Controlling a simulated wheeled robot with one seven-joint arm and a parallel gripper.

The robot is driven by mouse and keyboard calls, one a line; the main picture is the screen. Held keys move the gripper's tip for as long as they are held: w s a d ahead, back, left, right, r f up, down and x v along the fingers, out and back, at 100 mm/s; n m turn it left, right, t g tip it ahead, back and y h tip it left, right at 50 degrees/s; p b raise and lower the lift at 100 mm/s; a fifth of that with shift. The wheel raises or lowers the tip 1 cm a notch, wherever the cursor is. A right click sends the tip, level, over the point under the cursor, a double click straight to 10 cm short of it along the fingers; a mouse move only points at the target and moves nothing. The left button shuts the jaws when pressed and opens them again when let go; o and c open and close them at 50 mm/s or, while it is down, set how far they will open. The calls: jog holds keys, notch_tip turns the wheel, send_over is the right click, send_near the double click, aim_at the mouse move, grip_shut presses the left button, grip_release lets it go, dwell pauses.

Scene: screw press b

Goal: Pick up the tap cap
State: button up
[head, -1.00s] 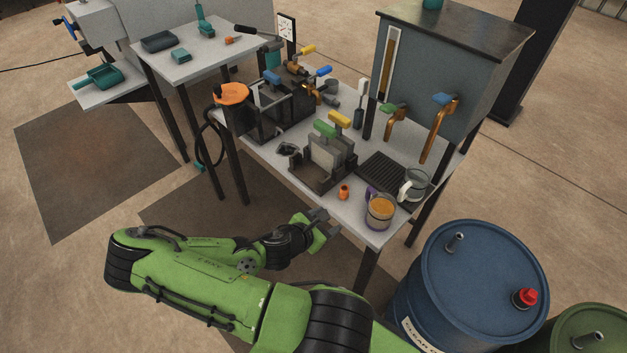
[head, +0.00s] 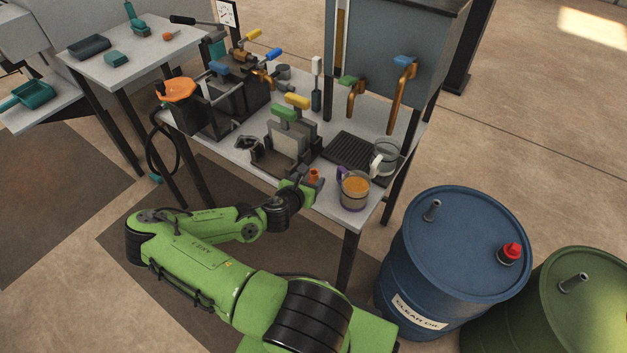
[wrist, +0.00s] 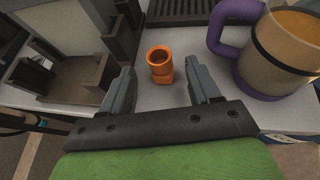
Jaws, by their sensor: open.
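The tap cap appears to be the small orange hollow piece (head: 314,175) standing near the front edge of the grey table. In the wrist view the orange cap (wrist: 160,64) stands upright with its round opening facing up. My gripper (wrist: 162,88) is open, with one grey finger to the left of the cap and one to the right. The cap sits between and slightly beyond the fingertips, apparently untouched. In the head view my gripper (head: 306,187) is at the table's front edge, partly hiding the cap's base.
A mug of amber liquid with a purple handle (head: 354,190) stands close to the right of the cap; it also shows in the wrist view (wrist: 285,58). A grey press-like block (head: 290,140) stands behind left. A black drip grate (head: 350,150) and a clear jug (head: 385,158) are behind.

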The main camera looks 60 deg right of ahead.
aim_at(312, 178)
jog(key=b+x, duration=0.1)
jog(key=x, duration=0.3)
jog(key=shift+f, duration=0.15)
jog(key=c, duration=1)
notch_tip(312, 178, up, 10)
jog(key=p, duration=0.5)
jog(key=shift+p, duration=0.4)
jog(key=shift+c, duration=0.2)
jog(key=shift+a, duration=0.1)
